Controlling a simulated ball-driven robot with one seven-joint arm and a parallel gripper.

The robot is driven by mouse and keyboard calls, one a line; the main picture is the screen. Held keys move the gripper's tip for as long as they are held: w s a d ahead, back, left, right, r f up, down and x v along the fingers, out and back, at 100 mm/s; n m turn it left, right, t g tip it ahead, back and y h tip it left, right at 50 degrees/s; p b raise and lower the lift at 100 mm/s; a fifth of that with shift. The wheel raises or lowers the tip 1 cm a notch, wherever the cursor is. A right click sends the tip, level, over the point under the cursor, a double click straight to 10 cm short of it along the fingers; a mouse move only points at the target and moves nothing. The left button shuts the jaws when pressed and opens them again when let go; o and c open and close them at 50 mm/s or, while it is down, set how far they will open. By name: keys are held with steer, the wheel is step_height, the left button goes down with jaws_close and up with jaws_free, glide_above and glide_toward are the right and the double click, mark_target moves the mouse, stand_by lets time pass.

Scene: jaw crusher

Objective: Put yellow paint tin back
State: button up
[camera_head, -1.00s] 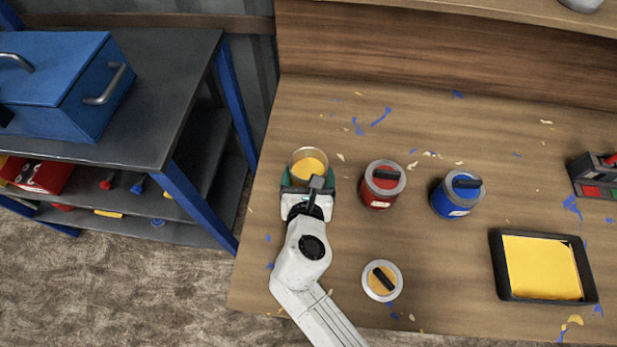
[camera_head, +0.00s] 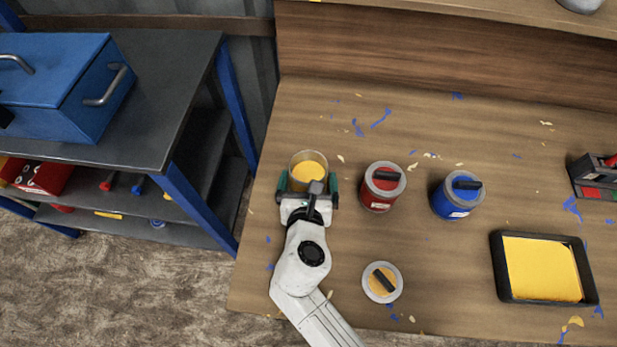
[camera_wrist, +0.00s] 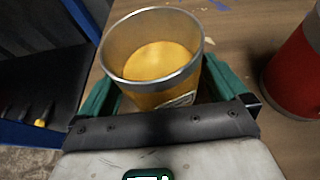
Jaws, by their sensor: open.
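The yellow paint tin (camera_head: 308,172) stands upright and uncovered at the left of the wooden table, with yellow paint inside. In the wrist view the tin (camera_wrist: 152,62) shows its metal rim and part of a label. My gripper (camera_head: 308,183) is open at the tin's near side, with one green finger on each side of it. In the wrist view the fingers (camera_wrist: 160,82) flank the tin's lower part; I cannot tell whether they touch it. A round lid with a yellow centre and dark handle (camera_head: 381,282) lies apart on the table, nearer the front.
A red tin (camera_head: 381,190) and a blue tin (camera_head: 456,197), both lidded, stand to the right. A black tray of yellow paint (camera_head: 541,268) is at the front right. A dark rack (camera_head: 594,178) is at the right edge. A blue-legged bench with a blue toolbox (camera_head: 60,85) stands left.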

steer(key=v, duration=1.1)
steer(key=shift+s+r, duration=0.1)
steer(key=shift+p, duration=0.3)
